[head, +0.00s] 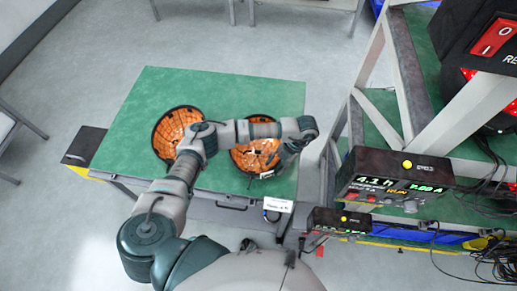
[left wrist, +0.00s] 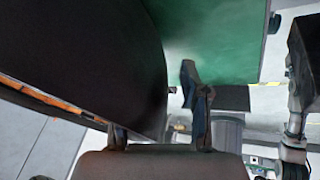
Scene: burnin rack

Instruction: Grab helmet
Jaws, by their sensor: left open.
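Two bowl-like helmets with orange, lattice-patterned insides and dark rims lie open side up on the green tabletop (head: 225,88). The left helmet (head: 168,127) is partly behind my arm. The right helmet (head: 243,158) is partly covered by my left arm and gripper. My left gripper (head: 268,166) is at the right helmet's right side, pointing down. In the left wrist view, the open fingers (left wrist: 158,130) are at the edge of a large dark curved helmet shell (left wrist: 80,55) with an orange strip. I cannot tell whether they touch it. My right gripper is not in view.
A grey metal rack (head: 403,75) with control boxes (head: 395,182) and loose cables stands close on the right. A black box (head: 84,146) sits at the table's left edge. A small white label (head: 278,205) is at the front edge. The back of the tabletop is clear.

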